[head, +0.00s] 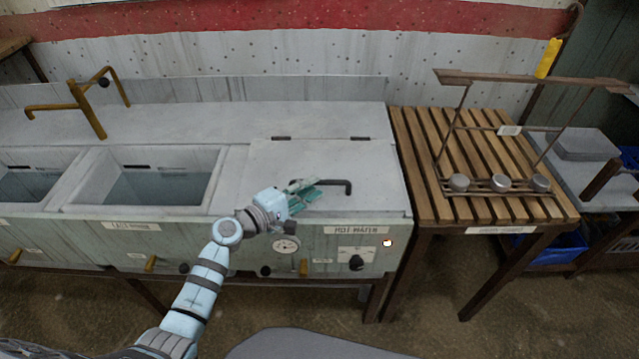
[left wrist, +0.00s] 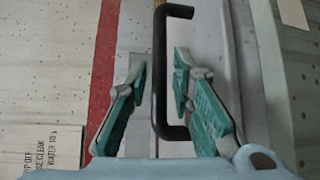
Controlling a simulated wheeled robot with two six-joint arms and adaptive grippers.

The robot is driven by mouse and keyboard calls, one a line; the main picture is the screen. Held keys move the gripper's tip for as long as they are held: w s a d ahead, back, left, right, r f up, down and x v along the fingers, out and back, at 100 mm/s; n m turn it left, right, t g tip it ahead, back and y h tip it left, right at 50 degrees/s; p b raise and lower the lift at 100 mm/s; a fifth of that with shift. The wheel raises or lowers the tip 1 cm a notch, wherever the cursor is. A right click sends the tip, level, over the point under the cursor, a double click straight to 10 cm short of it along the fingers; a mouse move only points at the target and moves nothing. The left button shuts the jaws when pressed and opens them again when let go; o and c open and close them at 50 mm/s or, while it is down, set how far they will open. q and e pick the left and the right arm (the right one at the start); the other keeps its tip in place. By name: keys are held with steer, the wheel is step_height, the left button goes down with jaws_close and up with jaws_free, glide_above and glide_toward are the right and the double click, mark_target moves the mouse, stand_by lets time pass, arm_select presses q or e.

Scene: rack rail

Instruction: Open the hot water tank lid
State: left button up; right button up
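The hot water tank lid (head: 285,165) is a flat grey panel with two dark hinges at its back edge. It lies flat and closed over the tank, above the label "HOT WATER". Its handle (head: 338,183) is a dark bar near the front right of the lid. My left gripper (head: 312,190) is at the handle's left end, just over the lid. In the left wrist view the handle (left wrist: 160,75) runs between the two open teal fingers, and neither finger clearly touches it. My right gripper is not in view.
Two open sinks (head: 150,185) and a brass tap (head: 90,110) are left of the lid. A slatted wooden table (head: 415,150) with a wire rack (head: 500,185) stands right. The front panel has a gauge (head: 286,246) and a knob (head: 356,263).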

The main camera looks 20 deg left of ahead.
mark_target(317, 184)
arm_select(q)
steer(key=shift+b+x, duration=0.3)
steer(key=shift+x, duration=1.55)
steer(key=shift+c, duration=0.5)
jaws_close()
